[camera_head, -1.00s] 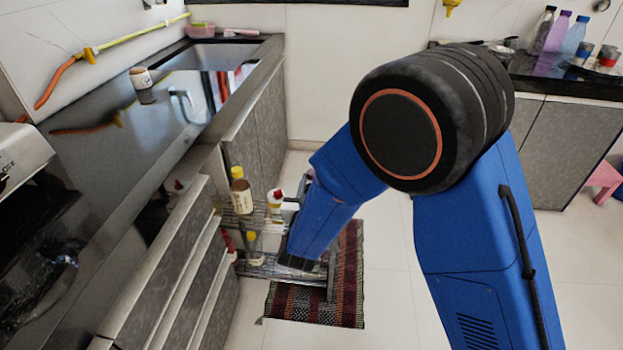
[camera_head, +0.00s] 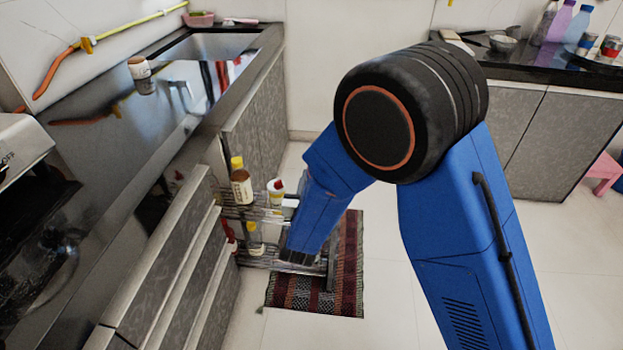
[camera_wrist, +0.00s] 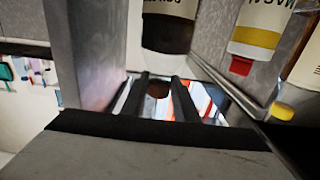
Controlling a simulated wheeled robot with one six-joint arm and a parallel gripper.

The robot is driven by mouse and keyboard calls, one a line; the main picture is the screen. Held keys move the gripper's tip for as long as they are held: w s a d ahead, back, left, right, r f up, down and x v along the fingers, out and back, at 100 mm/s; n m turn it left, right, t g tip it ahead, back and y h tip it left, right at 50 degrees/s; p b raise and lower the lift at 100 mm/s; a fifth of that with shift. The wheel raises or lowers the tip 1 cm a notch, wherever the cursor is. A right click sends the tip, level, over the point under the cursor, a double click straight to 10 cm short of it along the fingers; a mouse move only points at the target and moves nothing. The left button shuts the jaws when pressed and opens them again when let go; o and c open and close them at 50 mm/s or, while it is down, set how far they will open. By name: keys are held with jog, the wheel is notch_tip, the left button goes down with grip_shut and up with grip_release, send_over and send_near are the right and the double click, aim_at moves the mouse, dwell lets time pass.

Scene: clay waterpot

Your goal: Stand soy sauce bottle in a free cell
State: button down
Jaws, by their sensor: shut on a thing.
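In the wrist view, my gripper (camera_wrist: 160,100) has its two dark fingers around the dark reddish-brown cap end of a bottle with a dark shoulder and a pale label (camera_wrist: 168,8). I take this bottle to be the soy sauce bottle; its far end is out of frame. In the head view my gripper and the held bottle are mostly hidden behind my blue arm, beside the pull-out wire rack (camera_head: 285,265). The rack has an upper and a lower tier. Its cells are too small to tell apart.
The upper tier holds a yellow-capped brown bottle (camera_head: 241,188) and a red-capped white bottle (camera_head: 275,192). A yellow-capped bottle (camera_head: 255,240) stands on the lower tier. A jar (camera_head: 141,75) stands on the left counter. A patterned mat (camera_head: 347,250) lies below; open floor extends right.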

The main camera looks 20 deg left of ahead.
jog(key=c, duration=1.3)
grip_release()
jog(key=v, duration=1.7)
jog(key=shift+s, duration=0.2)
jog(key=shift+a, duration=0.1)
